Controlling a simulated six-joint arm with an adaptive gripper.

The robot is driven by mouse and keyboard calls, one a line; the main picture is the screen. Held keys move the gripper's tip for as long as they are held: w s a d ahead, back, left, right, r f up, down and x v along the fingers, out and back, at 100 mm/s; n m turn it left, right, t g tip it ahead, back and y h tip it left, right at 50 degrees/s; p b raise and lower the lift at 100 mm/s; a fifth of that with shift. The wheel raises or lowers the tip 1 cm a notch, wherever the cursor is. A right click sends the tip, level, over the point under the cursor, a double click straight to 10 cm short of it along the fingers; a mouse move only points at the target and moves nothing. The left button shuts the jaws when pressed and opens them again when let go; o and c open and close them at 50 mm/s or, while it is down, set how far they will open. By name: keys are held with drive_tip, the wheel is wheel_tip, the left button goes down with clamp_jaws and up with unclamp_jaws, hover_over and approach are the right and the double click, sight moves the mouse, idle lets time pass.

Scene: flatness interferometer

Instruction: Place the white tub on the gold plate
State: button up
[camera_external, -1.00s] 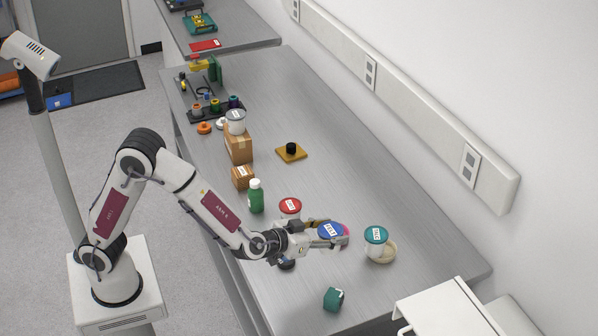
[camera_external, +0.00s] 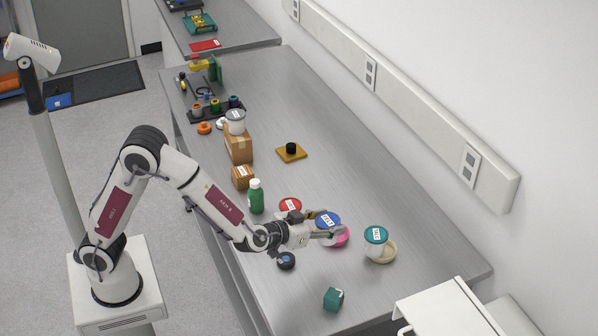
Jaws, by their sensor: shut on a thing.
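My gripper (camera_external: 322,232) is shut on a tub with a blue lid (camera_external: 326,219), near the right part of the bench. The tub's body is mostly hidden by the fingers. A pink round thing (camera_external: 342,239) shows just beneath and beside it. A white tub with a pale grey-white lid (camera_external: 236,127) stands on top of a cardboard box, far from my gripper. A square gold plate (camera_external: 285,156) lies flat on the bench behind my gripper, with a small black cylinder (camera_external: 291,148) on it.
A red-lidded tub (camera_external: 290,206) and green bottle (camera_external: 256,197) stand close to my gripper. A teal block (camera_external: 333,299) lies in front. Bench right of the gold plate is clear.

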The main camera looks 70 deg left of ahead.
drive_tip(key=w+a+n+g+y, duration=0.15)
drive_tip(key=w+a, duration=0.25)
drive_tip(key=a, duration=1.1)
drive_tip(key=w+a+n+g+y, duration=0.1)
drive_tip(key=w+a+n+y, duration=0.2)
drive_tip(key=a, duration=1.1)
wheel_tip(320, 180, up, 5)
drive_tip(key=m, duration=0.1)
hover_over(291, 145)
drive_tip(key=shift+f+t+h, duration=0.2)
drive_tip(key=shift+t+h, duration=0.15)
wheel_tip(291, 145, down, 6)
drive_tip(key=shift+f, duration=0.2)
drive_tip(key=shift+f, duration=1.75)
drive_tip(key=shift+f, duration=0.2)
